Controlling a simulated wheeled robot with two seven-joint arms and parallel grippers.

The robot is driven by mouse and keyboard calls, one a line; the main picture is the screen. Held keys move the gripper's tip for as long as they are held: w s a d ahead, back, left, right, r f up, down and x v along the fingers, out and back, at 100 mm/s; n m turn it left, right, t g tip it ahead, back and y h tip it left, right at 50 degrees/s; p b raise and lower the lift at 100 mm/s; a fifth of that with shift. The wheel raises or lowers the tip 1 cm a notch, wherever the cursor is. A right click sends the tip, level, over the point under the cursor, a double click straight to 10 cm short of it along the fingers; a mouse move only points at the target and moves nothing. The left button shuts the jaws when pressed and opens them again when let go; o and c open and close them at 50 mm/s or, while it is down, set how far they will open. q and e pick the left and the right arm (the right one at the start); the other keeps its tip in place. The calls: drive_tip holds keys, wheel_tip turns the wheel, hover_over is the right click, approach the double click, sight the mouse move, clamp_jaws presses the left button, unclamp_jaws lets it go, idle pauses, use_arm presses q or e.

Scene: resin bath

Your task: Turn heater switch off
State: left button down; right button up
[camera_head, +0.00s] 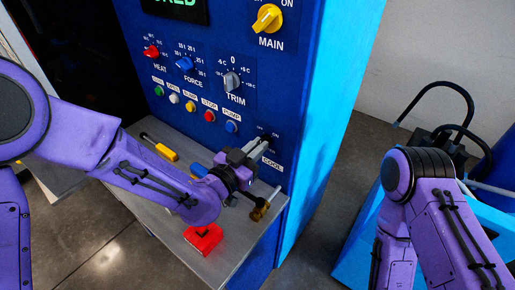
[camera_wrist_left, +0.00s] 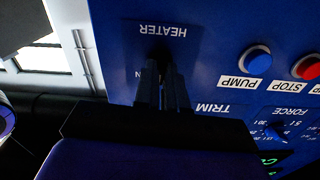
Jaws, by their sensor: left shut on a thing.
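The heater switch is on the lower right of the blue control panel, above the HEATER label (camera_wrist_left: 163,30). That label appears upside down in the left wrist view. My left gripper (camera_head: 262,149) reaches the panel there, and its dark fingers (camera_wrist_left: 164,78) are close together against the panel at the switch. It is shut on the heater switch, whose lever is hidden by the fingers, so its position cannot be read. Part of an ON mark shows beside the fingers in the wrist view. My right arm is at the right of the head view; its gripper is out of view.
Near the switch are the trim knob (camera_head: 232,82), blue PUMP button (camera_head: 231,127) and red STOP button (camera_head: 210,116).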

use_arm(q)
drive_tip(key=shift+f+n, duration=0.1)
drive_tip(key=shift+n, duration=4.9)
drive_tip(key=c, duration=1.2)
unclamp_jaws()
drive_tip(key=p+v, duration=0.3)
drive_tip(key=v, duration=0.7)
drive_tip(key=shift+s+a, duration=0.25)
